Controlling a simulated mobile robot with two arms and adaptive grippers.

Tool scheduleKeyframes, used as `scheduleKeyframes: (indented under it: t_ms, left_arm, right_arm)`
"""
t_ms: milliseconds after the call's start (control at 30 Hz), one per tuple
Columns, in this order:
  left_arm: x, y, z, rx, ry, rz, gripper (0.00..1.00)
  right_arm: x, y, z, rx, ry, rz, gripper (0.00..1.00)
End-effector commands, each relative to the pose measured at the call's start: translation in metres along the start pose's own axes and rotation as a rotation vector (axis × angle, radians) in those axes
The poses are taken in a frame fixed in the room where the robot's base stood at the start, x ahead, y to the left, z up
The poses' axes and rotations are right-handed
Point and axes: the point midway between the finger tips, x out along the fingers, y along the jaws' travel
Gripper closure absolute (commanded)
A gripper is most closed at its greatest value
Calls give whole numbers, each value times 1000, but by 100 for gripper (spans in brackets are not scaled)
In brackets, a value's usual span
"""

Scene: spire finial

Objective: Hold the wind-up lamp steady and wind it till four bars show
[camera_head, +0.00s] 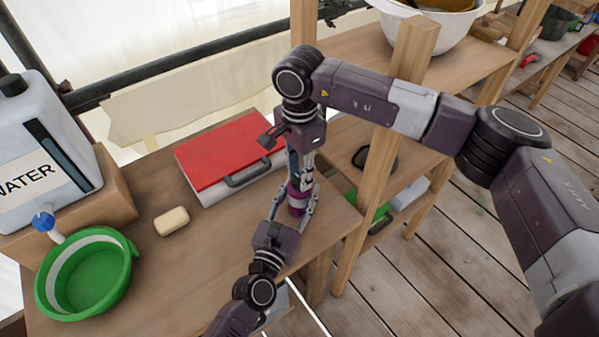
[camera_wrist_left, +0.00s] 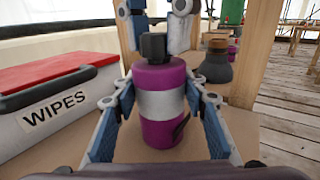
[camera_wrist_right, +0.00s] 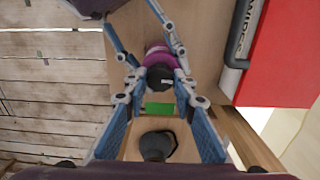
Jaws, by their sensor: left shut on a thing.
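The wind-up lamp (camera_head: 297,198) is a purple cylinder standing upright near the table's front right corner. In the left wrist view it (camera_wrist_left: 160,104) has a grey band and a black knob (camera_wrist_left: 153,46) on top. A dark patch shows low on its side; no lit bars can be made out. My left gripper (camera_head: 292,206) is shut on the lamp's body, one finger on each side. My right gripper (camera_head: 300,172) points down over the lamp. Its fingers are apart, and in the right wrist view the black knob (camera_wrist_right: 160,78) shows between them, with no contact visible.
A red-lidded wipes case (camera_head: 228,155) stands behind the lamp. A soap bar (camera_head: 172,221), green basin (camera_head: 90,280) and water container (camera_head: 40,150) are to the left. A wooden post (camera_head: 385,150) and shelf stand close on the right. The table between soap and lamp is clear.

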Motion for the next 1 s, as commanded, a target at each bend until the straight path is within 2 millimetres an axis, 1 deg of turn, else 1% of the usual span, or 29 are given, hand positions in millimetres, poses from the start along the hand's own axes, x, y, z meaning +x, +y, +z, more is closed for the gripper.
scheduleKeyframes:
  t_ms: [33,200,433,567,767,1000]
  left_arm:
    - [0,0,0,0,0,0,89]
    - [0,0,0,0,0,0,89]
    - [0,0,0,0,0,0,89]
    - [0,0,0,0,0,0,89]
    - [0,0,0,0,0,0,89]
    - [0,0,0,0,0,0,89]
  right_arm:
    - [0,0,0,0,0,0,83]
    - [0,0,0,0,0,0,100]
    - [0,0,0,20,0,0,100]
    - [-1,0,0,67,0,-1,100]
    - [0,0,0,200,1,0,100]
    - [0,0,0,422,0,0,100]
